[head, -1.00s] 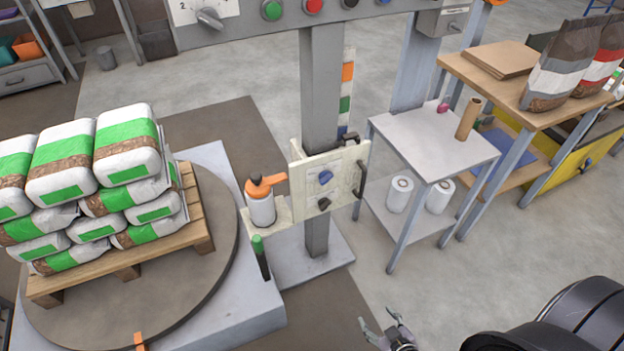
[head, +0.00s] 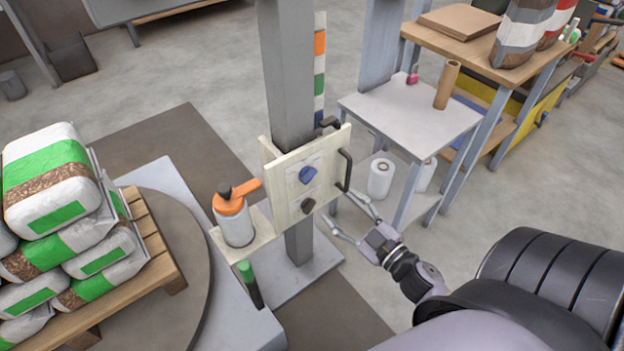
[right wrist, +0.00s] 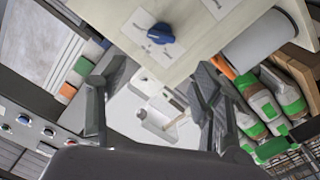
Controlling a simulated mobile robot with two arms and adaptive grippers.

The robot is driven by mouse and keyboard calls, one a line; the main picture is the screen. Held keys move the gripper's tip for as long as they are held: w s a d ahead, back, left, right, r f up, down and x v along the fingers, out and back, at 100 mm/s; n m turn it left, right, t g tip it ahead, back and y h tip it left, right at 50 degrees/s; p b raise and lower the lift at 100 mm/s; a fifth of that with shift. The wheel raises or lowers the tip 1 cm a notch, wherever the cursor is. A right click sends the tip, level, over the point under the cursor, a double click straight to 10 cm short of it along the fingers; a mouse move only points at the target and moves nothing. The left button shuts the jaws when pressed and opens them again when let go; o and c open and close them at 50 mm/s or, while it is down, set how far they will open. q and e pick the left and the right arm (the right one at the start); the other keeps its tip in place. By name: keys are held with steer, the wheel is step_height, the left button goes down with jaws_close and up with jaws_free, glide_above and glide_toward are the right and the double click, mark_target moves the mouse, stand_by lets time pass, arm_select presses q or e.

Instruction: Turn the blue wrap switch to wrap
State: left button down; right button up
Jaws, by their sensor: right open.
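The blue wrap switch (head: 308,174) is a knob on a pale panel (head: 328,163) fixed to a grey post. In the right wrist view the blue knob (right wrist: 160,33) shows at the top, on a white label too small to read. A dark knob (head: 308,205) sits below it on the panel. My right gripper (head: 348,218) is open and empty, just right of and below the panel, apart from the switch. Its two fingers also show in the right wrist view (right wrist: 150,100). My left gripper is not in view.
A dark handle (head: 345,170) stands out from the panel's right edge. An orange-topped white canister (head: 235,222) stands on a shelf to the left. A grey table (head: 410,112) stands behind right. A pallet of bags (head: 150,235) is at the left.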

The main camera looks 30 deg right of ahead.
mark_target(311, 178)
steer(key=w, duration=1)
steer(key=shift+w+a, duration=0.15)
steer(key=shift+a, duration=0.25)
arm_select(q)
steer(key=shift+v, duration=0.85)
arm_select(e)
steer(key=shift+w+a, duration=0.1)
steer(key=shift+w, duration=0.6)
steer(key=c, duration=1.2)
steer(key=shift+o, duration=0.2)
